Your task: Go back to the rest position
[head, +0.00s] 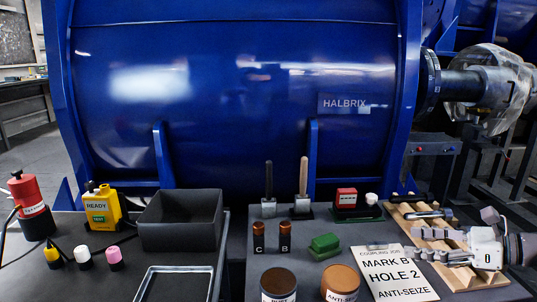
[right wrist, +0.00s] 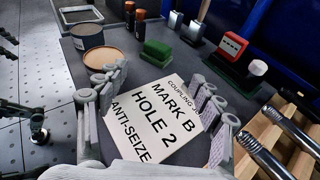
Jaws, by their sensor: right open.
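My right gripper (head: 420,244) is at the right of the head view, its grey fingers pointing left over the bench. It is open and empty. In the right wrist view its two fingers (right wrist: 152,100) stand apart on either side of a white card (right wrist: 150,118) reading "MARK B HOLE 2 ANTI-SEIZE". The card (head: 396,276) lies partly beside and below the fingers in the head view. My left gripper does not show in the head view. Grey jointed parts at the left edge of the right wrist view may belong to it, but their state is unclear.
A wooden rack (head: 462,278) with metal studs lies under my right gripper. Two round tins, a green block (head: 323,246) and brushes stand left of the card. A black bin (head: 180,220) and metal tray (head: 172,286) are further left. A large blue motor (head: 235,100) stands behind.

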